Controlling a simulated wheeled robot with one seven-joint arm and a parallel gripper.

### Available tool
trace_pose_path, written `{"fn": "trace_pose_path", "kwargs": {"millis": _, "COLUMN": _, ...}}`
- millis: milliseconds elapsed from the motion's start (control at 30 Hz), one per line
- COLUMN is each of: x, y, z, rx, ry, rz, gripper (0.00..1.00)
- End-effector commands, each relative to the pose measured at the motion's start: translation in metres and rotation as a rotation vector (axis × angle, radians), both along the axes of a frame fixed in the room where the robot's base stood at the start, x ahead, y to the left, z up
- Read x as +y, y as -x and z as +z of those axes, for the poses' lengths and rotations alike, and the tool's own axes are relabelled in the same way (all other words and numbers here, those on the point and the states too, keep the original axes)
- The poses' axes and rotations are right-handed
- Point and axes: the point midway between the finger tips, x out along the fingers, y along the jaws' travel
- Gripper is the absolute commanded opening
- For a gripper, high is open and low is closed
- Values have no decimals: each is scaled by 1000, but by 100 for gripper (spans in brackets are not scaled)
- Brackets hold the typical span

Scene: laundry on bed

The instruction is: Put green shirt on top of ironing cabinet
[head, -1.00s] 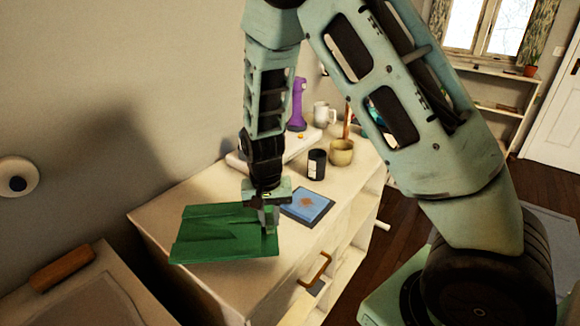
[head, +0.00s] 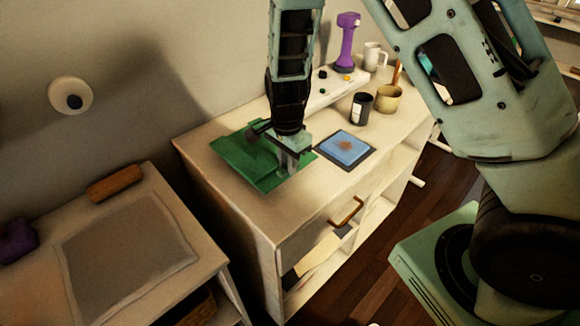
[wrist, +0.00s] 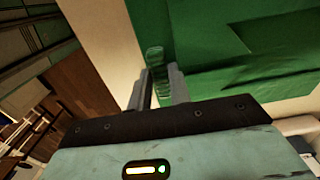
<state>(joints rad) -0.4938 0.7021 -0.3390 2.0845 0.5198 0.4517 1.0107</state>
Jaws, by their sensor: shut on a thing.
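The green shirt (head: 247,160), folded flat, is over the top of the cream cabinet (head: 220,187) with a drawer handle, near its left end. I cannot tell whether it rests on the top or hangs just above. A lower cabinet (head: 45,250) with a grey mat stands at left; no label shows which one is the ironing cabinet. My gripper (head: 291,166) points down and is shut on the shirt's right edge. In the wrist view the fingers (wrist: 160,88) pinch the shirt's edge, and the cloth (wrist: 225,45) spreads up and right. My arm hides part of the shirt.
A blue framed picture (head: 346,148) lies just right of the shirt. A black cup (head: 361,108), a tan mug (head: 388,98), a white mug (head: 374,57) and a purple object (head: 346,42) stand behind. A wooden roller (head: 116,183) lies on the lower cabinet.

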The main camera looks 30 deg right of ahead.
Motion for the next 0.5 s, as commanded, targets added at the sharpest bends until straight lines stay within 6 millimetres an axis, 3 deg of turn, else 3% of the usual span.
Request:
{"fn": "trace_pose_path", "kwargs": {"millis": 200, "x": 0, "y": 0, "z": -29, "rx": 3, "ry": 1, "rz": 0, "gripper": 0}}
{"fn": "trace_pose_path", "kwargs": {"millis": 433, "x": 0, "y": 0, "z": -34, "rx": 0, "ry": 1, "rz": 2, "gripper": 0}}
{"fn": "trace_pose_path", "kwargs": {"millis": 467, "x": 0, "y": 0, "z": -34, "rx": 0, "ry": 0, "rz": 2, "gripper": 22}}
{"fn": "trace_pose_path", "kwargs": {"millis": 500, "x": 0, "y": 0, "z": -34, "rx": 1, "ry": 0, "rz": 2, "gripper": 33}}
